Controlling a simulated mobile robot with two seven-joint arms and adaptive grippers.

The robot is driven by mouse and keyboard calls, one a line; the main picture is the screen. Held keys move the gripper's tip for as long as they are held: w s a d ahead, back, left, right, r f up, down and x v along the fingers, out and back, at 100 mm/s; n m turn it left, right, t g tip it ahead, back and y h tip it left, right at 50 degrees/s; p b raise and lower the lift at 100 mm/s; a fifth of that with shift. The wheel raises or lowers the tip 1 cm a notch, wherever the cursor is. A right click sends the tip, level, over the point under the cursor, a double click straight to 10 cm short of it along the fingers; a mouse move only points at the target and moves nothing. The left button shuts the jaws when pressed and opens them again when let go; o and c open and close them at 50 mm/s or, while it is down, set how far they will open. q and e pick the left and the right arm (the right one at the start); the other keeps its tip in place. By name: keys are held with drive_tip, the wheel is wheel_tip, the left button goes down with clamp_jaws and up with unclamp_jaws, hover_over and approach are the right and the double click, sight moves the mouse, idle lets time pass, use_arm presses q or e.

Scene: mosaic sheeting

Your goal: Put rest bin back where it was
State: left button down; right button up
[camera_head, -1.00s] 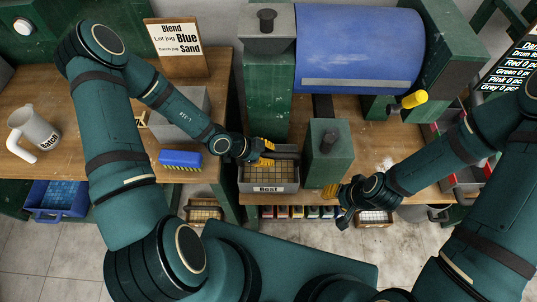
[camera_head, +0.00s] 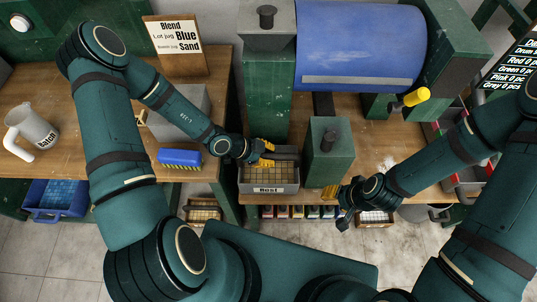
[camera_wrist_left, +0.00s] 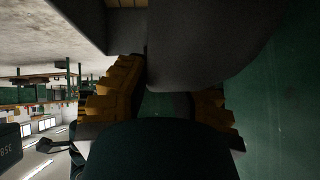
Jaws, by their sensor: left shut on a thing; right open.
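The grey rest bin (camera_head: 268,188), labelled "Rest", sits at the front of the wooden bench (camera_head: 365,185), between the green post and the green box. Tan pieces or a grid show inside it. My left gripper (camera_head: 264,153) is at the bin's back left, shut on the bin. In the left wrist view my yellow-padded fingers (camera_wrist_left: 165,95) close in front of a dark grey surface; the contact itself is dark. My right gripper (camera_head: 337,201) is open and empty, to the right of the bin, by the green box's lower front edge.
A green box with a dark knob (camera_head: 329,150) stands close to the bin's right. A green post (camera_head: 267,100) and blue drum (camera_head: 360,45) stand behind. A blue brush (camera_head: 180,158) and a grey jug (camera_head: 33,130) are on the left bench. Small coloured bins (camera_head: 300,212) sit below.

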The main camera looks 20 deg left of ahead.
use_arm(q)
drive_tip(key=shift+f, duration=0.25)
drive_tip(key=c, duration=0.9)
unclamp_jaws()
drive_tip(key=shift+o, duration=0.2)
wheel_tip(320, 180, up, 10)
drive_tip(key=shift+r, duration=0.1)
